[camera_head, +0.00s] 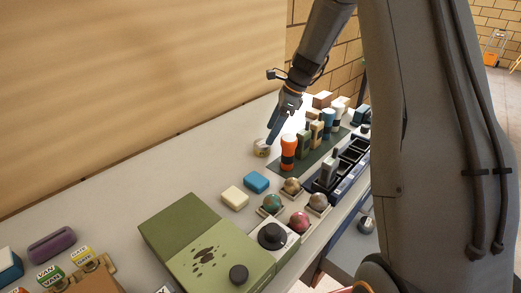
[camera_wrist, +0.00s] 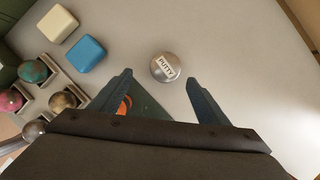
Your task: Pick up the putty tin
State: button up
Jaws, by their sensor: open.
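The putty tin (camera_wrist: 165,67) is a small round silvery tin with a white label reading PUTTY. In the wrist view it sits on the pale bench top, just beyond and between my open fingertips. In the head view the tin (camera_head: 261,148) stands near the back of the bench, left of an orange bottle. My gripper (camera_head: 272,140) is close to the tin there and partly overlaps it in the picture. In the wrist view my gripper (camera_wrist: 158,80) has its two blue fingers spread wide with nothing between them.
An orange bottle (camera_head: 288,152) stands close to the tin on a green mat (camera_head: 290,173), with several more bottles behind. A blue block (camera_wrist: 86,54) and a cream block (camera_wrist: 58,23) lie left of the tin. Bare bench lies to the tin's right in the wrist view.

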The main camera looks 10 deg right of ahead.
aim_at(263, 142)
jog(key=shift+w+p+x, duration=0.2)
jog(key=shift+p+x, duration=0.35)
jog(key=shift+x, duration=0.8)
jog(key=shift+w+p+x, duration=0.15)
jog(key=shift+p+x, duration=0.35)
jog(key=shift+x, duration=0.85)
jog(key=shift+w+p+x, duration=0.2)
jog(key=shift+p+x, duration=0.35)
jog(key=shift+x, duration=0.8)
jog(key=shift+r, duration=0.1)
jog(key=c, duration=1.2)
